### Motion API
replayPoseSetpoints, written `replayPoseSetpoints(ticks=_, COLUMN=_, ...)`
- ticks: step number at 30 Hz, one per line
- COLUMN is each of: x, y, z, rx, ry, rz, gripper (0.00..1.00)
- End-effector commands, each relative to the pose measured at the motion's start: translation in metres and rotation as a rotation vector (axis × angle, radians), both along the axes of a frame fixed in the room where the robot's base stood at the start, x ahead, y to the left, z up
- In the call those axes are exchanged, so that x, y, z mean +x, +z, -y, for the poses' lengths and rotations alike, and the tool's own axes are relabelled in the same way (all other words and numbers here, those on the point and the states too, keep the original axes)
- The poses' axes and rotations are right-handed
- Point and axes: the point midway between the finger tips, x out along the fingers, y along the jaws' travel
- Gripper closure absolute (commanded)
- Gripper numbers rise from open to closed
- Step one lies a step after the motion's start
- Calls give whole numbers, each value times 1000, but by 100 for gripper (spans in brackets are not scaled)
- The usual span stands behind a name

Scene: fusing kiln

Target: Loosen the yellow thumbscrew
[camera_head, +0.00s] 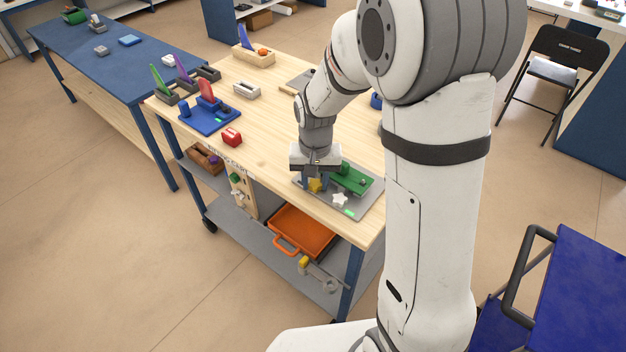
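The yellow thumbscrew (315,186) is on a grey plate (366,203) at the front right of the wooden workbench. My gripper (317,181) points straight down over it, with its fingertips at the thumbscrew's height. The fingers partly cover the thumbscrew. The view is too small to tell whether they touch it or how far apart they are. A white star-shaped knob (340,200) sits just right of the thumbscrew on the same plate. A green block (351,179) lies behind them on the plate.
A red block (232,137), a blue fixture (207,120) and a grey holder (246,91) stand further left on the bench. An orange tray (303,232) is on the shelf below. The bench middle is mostly clear. My arm hides the bench's right side.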

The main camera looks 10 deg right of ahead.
Motion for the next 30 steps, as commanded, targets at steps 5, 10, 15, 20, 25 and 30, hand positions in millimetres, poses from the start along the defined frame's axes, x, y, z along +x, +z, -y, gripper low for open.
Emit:
replayPoseSetpoints(ticks=5, x=1, y=1, z=0, rx=1, ry=-1, rz=3, gripper=55)
replayPoseSetpoints(ticks=10, x=0, y=0, z=0, rx=0, ry=-1, rz=1, gripper=47)
replayPoseSetpoints(ticks=15, x=0, y=0, z=0, rx=0, ry=-1, rz=0, gripper=47)
replayPoseSetpoints(ticks=20, x=0, y=0, z=0, rx=0, ry=-1, rz=0, gripper=47)
replayPoseSetpoints(ticks=25, x=1, y=12, z=0, rx=1, ry=-1, rz=2, gripper=47)
replayPoseSetpoints(ticks=30, x=1, y=43, z=0, rx=1, ry=-1, rz=5, gripper=47)
